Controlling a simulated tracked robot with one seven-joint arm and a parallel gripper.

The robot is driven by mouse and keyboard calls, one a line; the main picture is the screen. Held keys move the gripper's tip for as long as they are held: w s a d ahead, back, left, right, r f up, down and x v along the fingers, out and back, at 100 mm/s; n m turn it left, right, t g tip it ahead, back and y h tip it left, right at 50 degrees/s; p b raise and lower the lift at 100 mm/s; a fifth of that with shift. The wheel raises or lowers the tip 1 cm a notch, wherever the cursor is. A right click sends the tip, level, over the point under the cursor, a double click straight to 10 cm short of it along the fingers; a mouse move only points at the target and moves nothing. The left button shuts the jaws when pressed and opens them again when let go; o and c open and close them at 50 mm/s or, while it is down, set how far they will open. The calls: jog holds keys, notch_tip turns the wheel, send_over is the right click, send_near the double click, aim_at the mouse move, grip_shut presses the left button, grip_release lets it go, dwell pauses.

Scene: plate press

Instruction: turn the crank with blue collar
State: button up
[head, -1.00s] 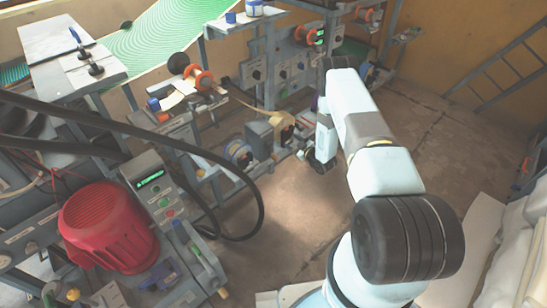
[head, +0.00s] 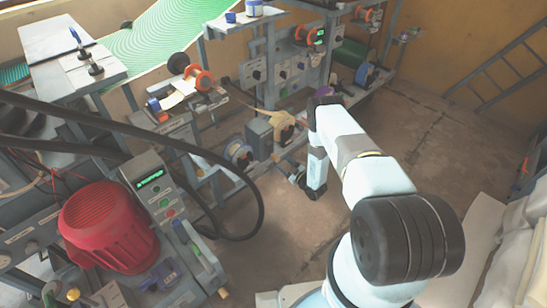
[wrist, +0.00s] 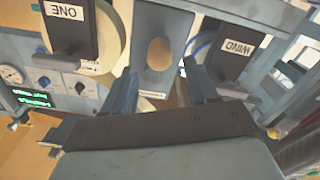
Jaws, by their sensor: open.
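I cannot clearly make out a crank with a blue collar in either view. In the wrist view my gripper (wrist: 162,92) is open, with its two dark fingers apart and nothing visible between them. A grey plate (wrist: 160,40) with an oval hole stands beyond the fingers. Part of a blue-edged ring (wrist: 200,42) shows just right of that plate, partly hidden by a dark block labelled WIND (wrist: 234,50). In the head view my gripper (head: 297,178) hangs low, beside the lower shelf of the rack, right of a blue-rimmed reel (head: 238,152).
A grey rack (head: 268,70) with reels and switches stands at the back. A red motor (head: 108,226) and a control box (head: 150,185) stand at the left. Thick black cables loop between them and the rack.

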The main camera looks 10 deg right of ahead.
aim_at(273, 156)
jog(key=x, duration=0.8)
grip_shut()
dwell(0.5)
